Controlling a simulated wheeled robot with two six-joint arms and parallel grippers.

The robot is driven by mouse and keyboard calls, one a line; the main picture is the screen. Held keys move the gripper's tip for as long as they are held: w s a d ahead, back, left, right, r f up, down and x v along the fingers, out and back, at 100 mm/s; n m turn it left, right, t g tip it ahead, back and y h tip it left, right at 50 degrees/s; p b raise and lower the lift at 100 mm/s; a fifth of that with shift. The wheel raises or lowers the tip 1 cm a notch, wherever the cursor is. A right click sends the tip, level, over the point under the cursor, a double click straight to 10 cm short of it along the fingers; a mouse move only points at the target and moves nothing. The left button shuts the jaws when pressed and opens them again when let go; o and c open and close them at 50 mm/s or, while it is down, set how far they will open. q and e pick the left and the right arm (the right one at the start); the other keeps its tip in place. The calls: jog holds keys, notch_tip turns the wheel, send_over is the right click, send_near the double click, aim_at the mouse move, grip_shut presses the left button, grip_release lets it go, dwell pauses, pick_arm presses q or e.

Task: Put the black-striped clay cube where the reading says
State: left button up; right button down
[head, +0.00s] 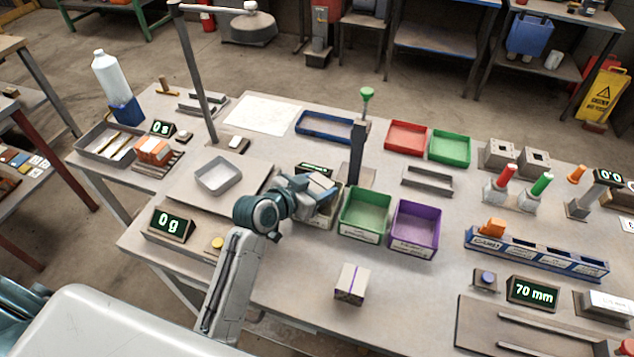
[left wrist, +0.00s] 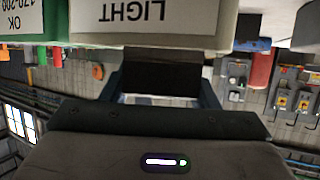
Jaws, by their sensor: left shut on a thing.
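My left gripper (head: 312,194) is shut on a block, which I take for the black-striped clay cube (head: 320,184); its stripe is hard to make out. It is over the bin labelled LIGHT (head: 322,217), whose label also shows in the left wrist view (left wrist: 150,14). There, a dark, shaded block (left wrist: 160,80) is between the fingers. To the right are a green bin (head: 365,213), marked OK 170-200 in the wrist view, and a purple bin (head: 415,228). The scale display (head: 170,223) reads 0 g. My right gripper is not in view.
A pale cube with purple stripes (head: 350,284) stands at the bench front. An empty metal pan (head: 218,175) sits left of the gripper. A dark post (head: 357,155) rises behind the bins. A 70 mm display (head: 532,292) and a blue sectioned tray (head: 535,256) are at right.

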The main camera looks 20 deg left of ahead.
pick_arm(q)
jog(key=shift+f, duration=0.1)
jog(key=shift+f, duration=0.15)
jog(key=shift+f+b, duration=0.35)
jog(key=o, duration=1.2)
jog(key=shift+c, duration=0.2)
jog(key=shift+a+f, duration=0.1)
